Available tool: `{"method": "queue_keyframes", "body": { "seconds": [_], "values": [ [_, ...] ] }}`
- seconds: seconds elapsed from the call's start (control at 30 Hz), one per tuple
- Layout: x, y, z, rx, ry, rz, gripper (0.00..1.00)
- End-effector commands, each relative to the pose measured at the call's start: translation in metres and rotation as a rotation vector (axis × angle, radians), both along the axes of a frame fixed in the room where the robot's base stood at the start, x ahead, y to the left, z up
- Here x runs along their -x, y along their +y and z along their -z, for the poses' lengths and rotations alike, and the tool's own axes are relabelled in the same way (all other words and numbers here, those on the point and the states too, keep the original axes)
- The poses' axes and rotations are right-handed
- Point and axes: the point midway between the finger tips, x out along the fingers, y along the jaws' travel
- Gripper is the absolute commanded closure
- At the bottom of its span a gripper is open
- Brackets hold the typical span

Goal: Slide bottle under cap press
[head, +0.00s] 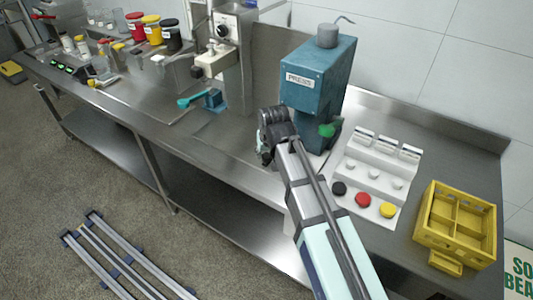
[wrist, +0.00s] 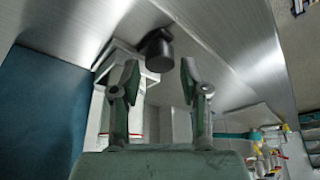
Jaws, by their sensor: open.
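The blue cap press (head: 312,88), labelled PRESS, stands against the back of the steel counter. My gripper (head: 264,150) is low at the press's front left, largely hidden by my own wrist. In the wrist view my gripper (wrist: 160,68) is open, its two fingers apart. A dark cylinder (wrist: 158,47) shows beyond the gap between the fingertips; I cannot tell whether it is part of the bottle. A blue surface (wrist: 40,110) fills the left of the wrist view. I cannot make out the bottle at the press in the head view.
A white rack (head: 372,170) with black, red (head: 363,199) and yellow caps stands right of the press. A yellow crate (head: 425,228) is at the far right. The mill (head: 232,55) stands to the left. Several colored jars (head: 151,30) are farther left.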

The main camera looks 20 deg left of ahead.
Motion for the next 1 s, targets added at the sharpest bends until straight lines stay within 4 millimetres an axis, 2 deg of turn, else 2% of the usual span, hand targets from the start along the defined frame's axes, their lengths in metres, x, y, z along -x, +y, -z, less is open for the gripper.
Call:
{"method": "queue_keyframes", "body": {
  "seconds": [0.23,0.57,0.7,0.87,1.0],
  "values": [
    [-0.006,0.003,0.017,0.001,0.001,0.000,0.55],
    [-0.007,0.004,0.019,-0.001,-0.001,0.000,0.55],
    [-0.007,0.004,0.019,-0.001,-0.001,0.000,1.00],
    [-0.006,0.004,0.019,0.000,0.000,-0.001,1.00],
    [0.002,0.004,0.019,0.000,0.000,-0.015,1.00]
  ]
}}
